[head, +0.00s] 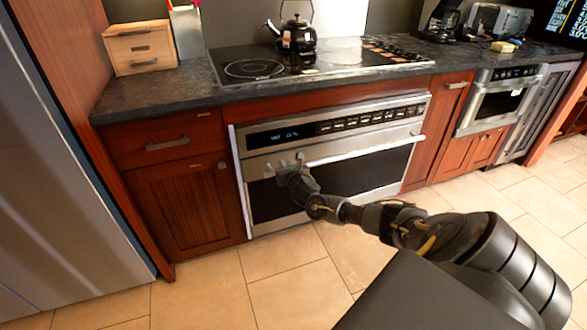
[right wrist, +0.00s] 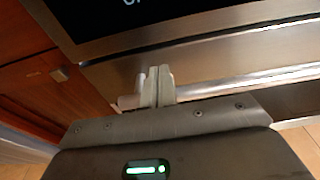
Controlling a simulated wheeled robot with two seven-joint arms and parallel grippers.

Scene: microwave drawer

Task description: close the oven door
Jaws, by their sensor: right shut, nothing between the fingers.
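The oven (head: 360,165) is built into the counter front, with a dark control display (head: 280,135) above its steel door (head: 345,155). The door stands upright and looks flush or nearly flush with the front; I cannot tell if a small gap is left. Its long bar handle (head: 370,150) runs across the top and also shows in the right wrist view (right wrist: 235,87). My right gripper (head: 287,162) is shut and empty at the left part of the handle. Its fingertips (right wrist: 158,80) overlap the bar and point at the door; contact is unclear. My left gripper is out of view.
A cooktop (head: 340,62) with a black kettle (head: 297,35) is above the oven. A wooden drawer box (head: 140,47) stands on the counter at left. A steel fridge (head: 60,150) is at the far left. Tiled floor (head: 285,265) in front is clear.

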